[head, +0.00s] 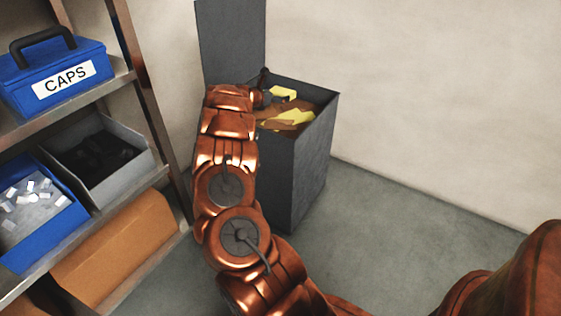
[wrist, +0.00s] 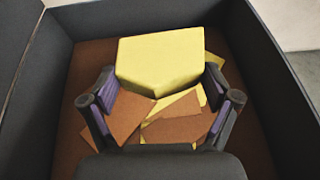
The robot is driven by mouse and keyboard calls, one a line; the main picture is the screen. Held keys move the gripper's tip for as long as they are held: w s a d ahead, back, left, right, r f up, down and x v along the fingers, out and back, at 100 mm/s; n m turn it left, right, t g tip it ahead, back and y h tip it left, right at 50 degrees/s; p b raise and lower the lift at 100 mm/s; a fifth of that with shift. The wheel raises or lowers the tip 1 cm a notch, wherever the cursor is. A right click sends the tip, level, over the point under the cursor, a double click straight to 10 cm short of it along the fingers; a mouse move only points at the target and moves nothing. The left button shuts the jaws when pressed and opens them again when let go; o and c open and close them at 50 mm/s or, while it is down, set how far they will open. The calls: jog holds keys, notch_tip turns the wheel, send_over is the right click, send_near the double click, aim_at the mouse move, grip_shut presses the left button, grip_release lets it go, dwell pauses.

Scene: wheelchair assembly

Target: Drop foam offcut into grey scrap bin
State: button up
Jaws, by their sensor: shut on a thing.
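The yellow foam offcut (wrist: 160,62) is a pale block held between the two dark fingers of my gripper (wrist: 160,80), which have purple pads. My gripper (head: 268,90) is shut on it, over the open top of the grey scrap bin (head: 298,168). In the head view the offcut (head: 286,93) shows as a small yellow patch just right of the gripper. In the wrist view the bin's walls (wrist: 278,75) surround the gripper and offcut. My arm covers the bin's left side in the head view.
Brown and yellow scraps (wrist: 178,128) lie in the bin below the offcut. The bin's grey lid (head: 232,40) stands open at the back. A metal shelf (head: 140,75) at the left holds a blue CAPS box (head: 55,85) and open trays. Floor is clear right of the bin.

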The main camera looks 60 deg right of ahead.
jog(key=shift+f, duration=0.85)
jog(key=o, duration=0.5)
jog(key=v, duration=1.2)
jog(key=shift+s, duration=0.1)
